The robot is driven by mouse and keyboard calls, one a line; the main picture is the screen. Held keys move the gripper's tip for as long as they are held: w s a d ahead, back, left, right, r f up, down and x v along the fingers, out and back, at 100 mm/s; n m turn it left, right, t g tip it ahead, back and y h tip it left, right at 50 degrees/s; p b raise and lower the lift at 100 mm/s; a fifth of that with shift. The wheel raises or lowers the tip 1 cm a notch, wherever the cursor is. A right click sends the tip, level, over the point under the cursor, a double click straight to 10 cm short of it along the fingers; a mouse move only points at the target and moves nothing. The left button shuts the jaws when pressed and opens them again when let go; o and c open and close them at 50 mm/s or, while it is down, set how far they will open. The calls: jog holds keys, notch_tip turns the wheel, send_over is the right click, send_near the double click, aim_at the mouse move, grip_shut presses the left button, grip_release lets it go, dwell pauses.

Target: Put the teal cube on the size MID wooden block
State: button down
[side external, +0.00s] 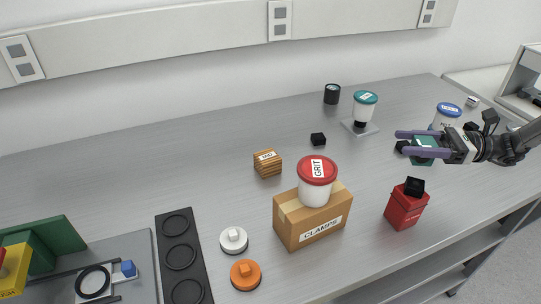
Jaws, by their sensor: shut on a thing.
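The teal cube (424,143) is between the purple fingers of my gripper (410,144), at the right of the side external view. My gripper is shut on it, and the fingers partly hide it. I cannot tell exactly how high above the bench it is. The wooden block (267,163), striped brown with a small white label that seems to read MID, stands on the bench near the middle, left of and apart from my gripper. Its top is bare apart from the label.
A teal-lidded jar (364,106), a blue-lidded jar (446,116) and a red container (404,209) stand near my gripper. The bench behind the block is clear.

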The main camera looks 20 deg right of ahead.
jog(key=w+a+r, duration=0.3)
jog(key=w+a, duration=0.1)
jog(key=a, duration=0.7)
jog(key=w+a+r, duration=0.3)
jog(key=w+a, duration=0.1)
jog(key=a, duration=0.7)
send_over(255, 156)
jog(key=shift+n+g, duration=0.3)
jog(key=shift+g, duration=0.1)
notch_tip(255, 156, down, 9)
jog(key=shift+f, duration=1.7)
jog(key=shift+f, duration=0.1)
jog(key=shift+c, duration=1.2)
grip_release()
jog(key=shift+f, duration=0.15)
